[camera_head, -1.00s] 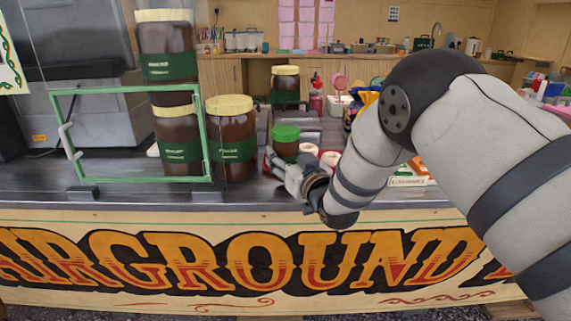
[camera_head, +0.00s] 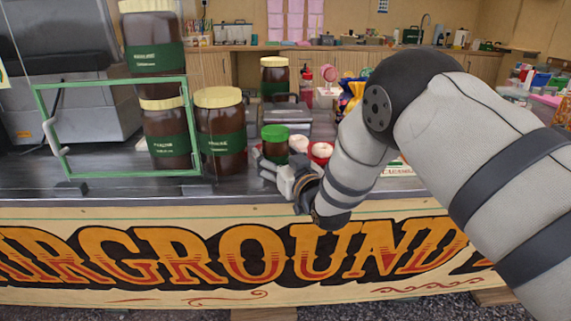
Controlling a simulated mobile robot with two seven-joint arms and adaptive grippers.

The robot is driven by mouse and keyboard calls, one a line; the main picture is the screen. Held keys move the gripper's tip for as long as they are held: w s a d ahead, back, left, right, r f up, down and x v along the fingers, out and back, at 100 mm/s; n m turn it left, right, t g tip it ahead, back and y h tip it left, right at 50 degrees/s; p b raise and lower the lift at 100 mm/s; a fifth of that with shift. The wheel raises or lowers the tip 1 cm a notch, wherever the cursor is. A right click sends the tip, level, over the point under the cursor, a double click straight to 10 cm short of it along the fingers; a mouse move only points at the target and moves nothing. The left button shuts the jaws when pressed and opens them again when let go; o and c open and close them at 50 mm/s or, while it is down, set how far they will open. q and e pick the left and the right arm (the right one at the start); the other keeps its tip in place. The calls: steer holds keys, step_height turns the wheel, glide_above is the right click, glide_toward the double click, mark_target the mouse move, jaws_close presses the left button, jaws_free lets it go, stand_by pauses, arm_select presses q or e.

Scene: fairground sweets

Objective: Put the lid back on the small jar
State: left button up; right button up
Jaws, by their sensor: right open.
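The small jar (camera_head: 275,153) is dark brown and stands upright on the counter, right of the large jars. A green lid (camera_head: 275,132) sits on top of it and looks level; whether it is screwed down I cannot tell. My right gripper (camera_head: 266,164) is open, low at the front of the small jar. One finger shows at the jar's left side and the gripper hides the jar's lower part. Whether it touches the jar is unclear. My left gripper is not in view.
Red-and-white round items (camera_head: 320,151) lie close right of the small jar. Another tall jar (camera_head: 275,78) stands behind. The counter's front edge (camera_head: 150,199) is below my gripper.

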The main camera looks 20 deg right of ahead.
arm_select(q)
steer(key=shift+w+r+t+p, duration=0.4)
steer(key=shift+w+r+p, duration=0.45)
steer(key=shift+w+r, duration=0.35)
arm_select(e)
steer(key=s+d, duration=0.1)
steer(key=s, duration=1)
steer(key=shift+s+d, duration=0.15)
steer(key=shift+d, duration=0.05)
steer(key=shift+r, duration=0.1)
steer(key=s+d+f+m+g+h, duration=0.15)
steer(key=s+f+g, duration=0.95)
steer(key=s+f, duration=1.25)
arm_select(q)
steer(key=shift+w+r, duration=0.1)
arm_select(e)
steer(key=s+f+g, duration=0.2)
steer(key=s+g, duration=0.2)
steer(key=s, duration=0.8)
steer(key=s+f+g, duration=0.2)
steer(key=s+g, duration=0.3)
steer(key=s, duration=0.8)
steer(key=shift+s+f+h, duration=0.25)
steer(key=shift+f+h, duration=0.05)
steer(key=shift+h, duration=0.05)
